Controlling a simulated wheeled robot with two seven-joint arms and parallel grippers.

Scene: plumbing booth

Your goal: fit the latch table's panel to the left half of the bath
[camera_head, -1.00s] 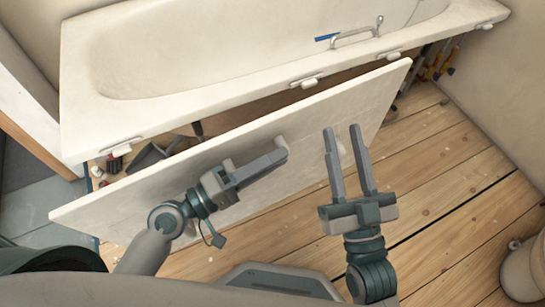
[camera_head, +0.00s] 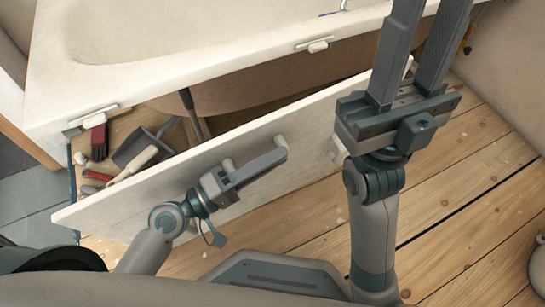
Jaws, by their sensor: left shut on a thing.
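The white panel (camera_head: 120,206) is held slanted in front of the bath, apart from its rim, with its right end reaching behind my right gripper. White knobs stand on its near face. My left gripper (camera_head: 265,168) is shut on the panel at one of these knobs; the exact contact is partly hidden by its fingers. The bath (camera_head: 200,60) lies behind, with an open front. Latches (camera_head: 315,45) sit under its rim, one of them at the left (camera_head: 92,121). My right gripper (camera_head: 424,50) is raised, open and empty, its fingertips at the top edge of the view.
Under the bath's left end lie tools: a red-handled brush (camera_head: 99,142), a dustpan (camera_head: 138,148) and other small items. A wall (camera_head: 515,70) stands at the right.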

